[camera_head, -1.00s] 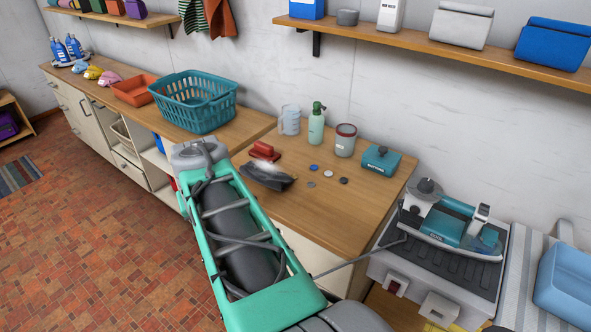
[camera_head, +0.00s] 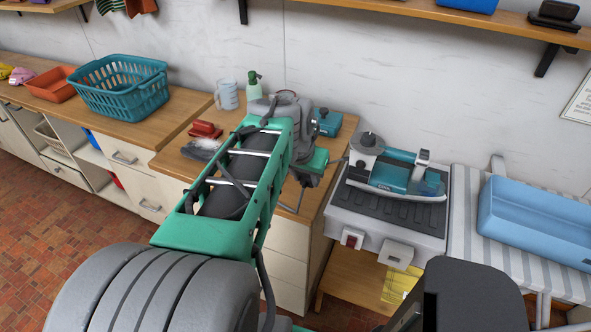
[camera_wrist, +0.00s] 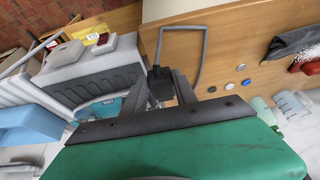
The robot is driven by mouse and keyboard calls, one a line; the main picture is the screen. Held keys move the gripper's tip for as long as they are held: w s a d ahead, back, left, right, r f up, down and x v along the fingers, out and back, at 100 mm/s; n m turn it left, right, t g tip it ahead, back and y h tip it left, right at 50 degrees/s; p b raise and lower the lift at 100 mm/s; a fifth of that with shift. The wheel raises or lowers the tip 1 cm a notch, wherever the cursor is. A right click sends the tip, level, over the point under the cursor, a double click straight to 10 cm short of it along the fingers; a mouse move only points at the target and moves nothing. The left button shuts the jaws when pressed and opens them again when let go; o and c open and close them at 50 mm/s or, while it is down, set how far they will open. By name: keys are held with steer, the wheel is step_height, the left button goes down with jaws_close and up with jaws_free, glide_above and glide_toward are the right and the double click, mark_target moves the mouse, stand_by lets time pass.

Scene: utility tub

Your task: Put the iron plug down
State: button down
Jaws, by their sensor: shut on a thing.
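The iron plug (camera_wrist: 158,84) is a small black block in the wrist view, between the two dark fingers of my gripper (camera_wrist: 162,90). My gripper is shut on it. A grey cord (camera_wrist: 203,45) runs from the plug in a loop over the wooden worktop. In the head view, the green hand of my gripper (camera_head: 312,164) is over the right end of the counter, left of the iron; its fingertips and the plug are hard to make out. The teal and white iron (camera_head: 402,176) rests on a grey station (camera_head: 385,213). Part of the iron shows in the wrist view (camera_wrist: 107,107).
The station's front has a red switch (camera_head: 352,238) and a pale box (camera_head: 396,254). A blue tray (camera_head: 535,222) stands on the striped board at right. Several small discs (camera_wrist: 228,87), a red-handled brush (camera_head: 205,130) and a teal box (camera_head: 327,121) are on the counter (camera_head: 180,162).

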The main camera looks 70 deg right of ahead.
steer(key=d+f, duration=0.2)
steer(key=w+d+f, duration=0.1)
steer(key=d+f, duration=0.1)
steer(key=w+d+f+p, duration=0.1)
steer(key=d+f, duration=0.1)
steer(key=shift+w+d+f, duration=0.15)
steer(key=shift+d+f, duration=0.1)
steer(key=shift+f, duration=0.1)
step_height(320, 180, down, 3)
steer(key=shift+r+p, duration=0.2)
steer(key=shift+p, duration=0.35)
steer(key=shift+f, duration=0.4)
steer(key=c, duration=1)
jaws_free()
steer(key=shift+o, duration=0.2)
